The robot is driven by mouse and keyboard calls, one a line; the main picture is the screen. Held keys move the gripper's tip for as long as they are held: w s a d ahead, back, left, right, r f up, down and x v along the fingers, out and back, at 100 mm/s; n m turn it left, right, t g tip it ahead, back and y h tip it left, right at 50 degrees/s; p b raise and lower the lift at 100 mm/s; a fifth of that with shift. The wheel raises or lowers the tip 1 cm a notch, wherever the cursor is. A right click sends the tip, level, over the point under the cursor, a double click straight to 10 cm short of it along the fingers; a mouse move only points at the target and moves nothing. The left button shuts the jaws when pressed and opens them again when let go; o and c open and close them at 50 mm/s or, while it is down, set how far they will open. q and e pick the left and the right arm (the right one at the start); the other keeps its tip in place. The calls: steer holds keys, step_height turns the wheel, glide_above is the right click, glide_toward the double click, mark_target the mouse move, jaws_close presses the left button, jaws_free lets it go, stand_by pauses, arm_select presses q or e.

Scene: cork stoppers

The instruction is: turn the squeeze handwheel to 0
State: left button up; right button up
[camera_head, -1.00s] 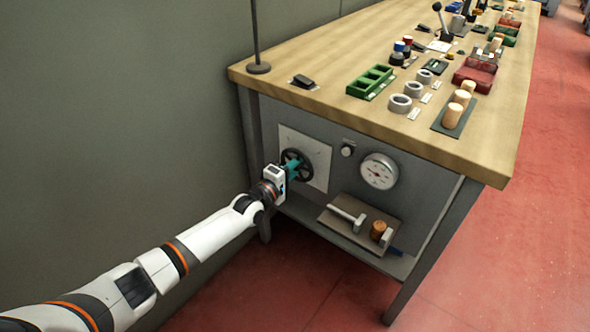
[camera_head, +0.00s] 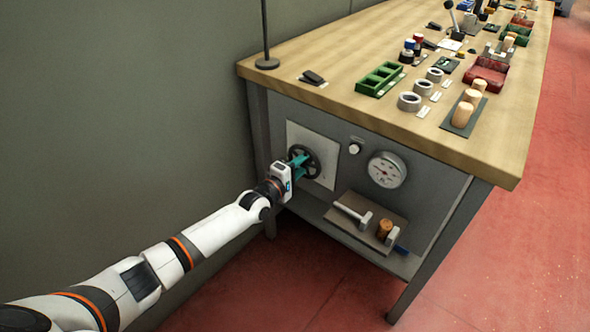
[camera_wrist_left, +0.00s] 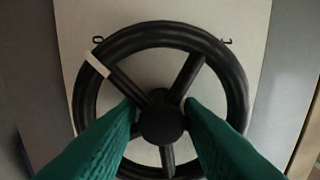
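The black squeeze handwheel (camera_head: 316,164) is mounted on a pale plate on the front of the bench. In the left wrist view the handwheel (camera_wrist_left: 238,80) fills the picture, with spokes, a round hub and a white mark (camera_wrist_left: 97,64) on its upper left rim. Small dark characters on the plate show above the rim at upper left and upper right; the left one looks like a 0, close to the white mark. My left gripper (camera_head: 300,161) has teal fingers reaching in between the spokes, one on each side of the hub and seemingly against it. My right gripper is not in view.
A round gauge (camera_head: 387,169) and a small knob (camera_head: 355,147) are right of the plate. A lower shelf below holds a board (camera_head: 345,222) with a cork and metal parts. The overhanging wooden benchtop (camera_head: 330,100) carries trays, rings and corks. A wall stands at left.

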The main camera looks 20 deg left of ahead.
arm_select(q)
steer(key=p+v, duration=0.2)
steer(key=v, duration=1)
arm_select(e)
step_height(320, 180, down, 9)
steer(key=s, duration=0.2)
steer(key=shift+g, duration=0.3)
arm_select(q)
steer(key=shift+w, duration=0.1)
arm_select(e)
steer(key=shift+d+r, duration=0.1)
